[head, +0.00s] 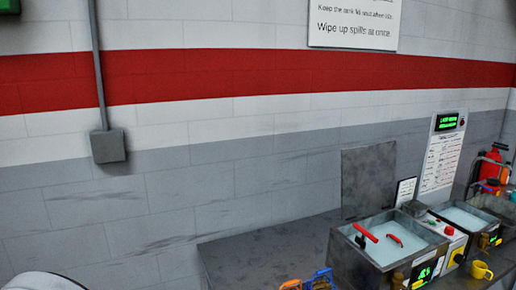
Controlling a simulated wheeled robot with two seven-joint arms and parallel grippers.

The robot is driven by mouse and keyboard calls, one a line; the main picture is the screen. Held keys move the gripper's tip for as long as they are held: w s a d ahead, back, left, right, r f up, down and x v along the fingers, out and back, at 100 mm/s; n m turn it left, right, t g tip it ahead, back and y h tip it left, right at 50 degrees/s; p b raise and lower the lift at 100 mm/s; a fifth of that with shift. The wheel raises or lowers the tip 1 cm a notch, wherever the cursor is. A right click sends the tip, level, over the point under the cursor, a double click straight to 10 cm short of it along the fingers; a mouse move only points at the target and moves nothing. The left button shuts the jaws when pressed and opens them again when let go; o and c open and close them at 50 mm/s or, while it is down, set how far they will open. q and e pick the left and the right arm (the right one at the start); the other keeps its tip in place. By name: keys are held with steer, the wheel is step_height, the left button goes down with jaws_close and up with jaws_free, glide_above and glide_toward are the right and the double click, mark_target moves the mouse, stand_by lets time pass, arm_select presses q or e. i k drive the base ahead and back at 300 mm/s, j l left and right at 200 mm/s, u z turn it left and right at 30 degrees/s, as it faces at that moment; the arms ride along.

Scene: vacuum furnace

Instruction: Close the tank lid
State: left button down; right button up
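The tank (345,262) is an open-topped metal box at the right, on the bench. Pale liquid or a pale inner surface shows inside it. A dark grey flat panel (368,182), which looks like the tank lid, stands upright behind the tank's back edge, so the lid appears open. Two red handle-like parts, one longer (365,232) and one shorter (394,240), show over the tank's opening. Neither of my grippers is in view.
A second pale-filled tank (465,217) stands to the right, with a red-buttoned control box (447,231) between. A yellow cup (481,271) sits in front. Blue (321,278) and orange items lie at the bottom edge. The grey bench top (265,250) is clear to the left.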

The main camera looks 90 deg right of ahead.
mark_target(368, 172)
steer(key=i+l+z, duration=0.2)
steer(key=z, duration=0.2)
steer(key=i+l+z, duration=0.15)
steer(key=z, duration=0.3)
steer(key=i+z, duration=0.55)
steer(key=z, duration=0.25)
steer(key=i+j+z, duration=0.1)
steer(key=i+z, duration=0.15)
steer(key=z, duration=0.2)
steer(key=i+j+z, duration=0.2)
steer(key=z, duration=0.2)
